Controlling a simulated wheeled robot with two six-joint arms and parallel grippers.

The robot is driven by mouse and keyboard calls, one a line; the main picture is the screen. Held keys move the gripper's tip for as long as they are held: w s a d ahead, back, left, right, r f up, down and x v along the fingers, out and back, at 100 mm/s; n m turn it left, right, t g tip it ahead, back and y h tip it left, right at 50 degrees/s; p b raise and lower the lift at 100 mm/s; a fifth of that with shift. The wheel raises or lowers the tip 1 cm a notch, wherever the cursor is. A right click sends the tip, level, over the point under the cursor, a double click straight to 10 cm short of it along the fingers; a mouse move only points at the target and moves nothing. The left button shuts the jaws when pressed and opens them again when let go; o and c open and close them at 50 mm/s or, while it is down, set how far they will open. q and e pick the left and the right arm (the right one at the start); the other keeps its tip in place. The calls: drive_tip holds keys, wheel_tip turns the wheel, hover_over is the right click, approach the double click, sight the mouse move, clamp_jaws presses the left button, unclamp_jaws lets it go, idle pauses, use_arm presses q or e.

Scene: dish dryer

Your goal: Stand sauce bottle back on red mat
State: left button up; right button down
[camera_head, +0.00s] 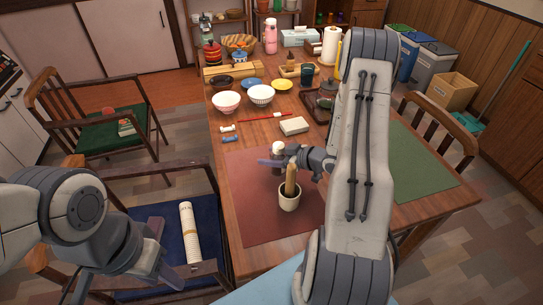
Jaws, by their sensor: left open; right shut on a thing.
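The sauce bottle (277,148) has a pale cap and a dark body and looks upright. My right gripper (279,161) is shut on it, with a bluish finger showing on its left side. The bottle is over the far part of the red mat (252,215). I cannot tell whether its base touches the mat, as the gripper partly covers it. My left gripper (168,254) is open and empty, low over the blue-seated chair at the left, away from the table.
A cream cup (289,203) with a wooden utensil stands on the mat, just nearer than the bottle. A pale block (294,126) and a red stick (264,117) lie beyond the mat. Bowls (260,95) and other kitchenware crowd the far end. The mat's left part is clear.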

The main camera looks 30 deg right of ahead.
drive_tip(key=shift+f, duration=0.1)
drive_tip(key=shift+c, duration=0.3)
unclamp_jaws()
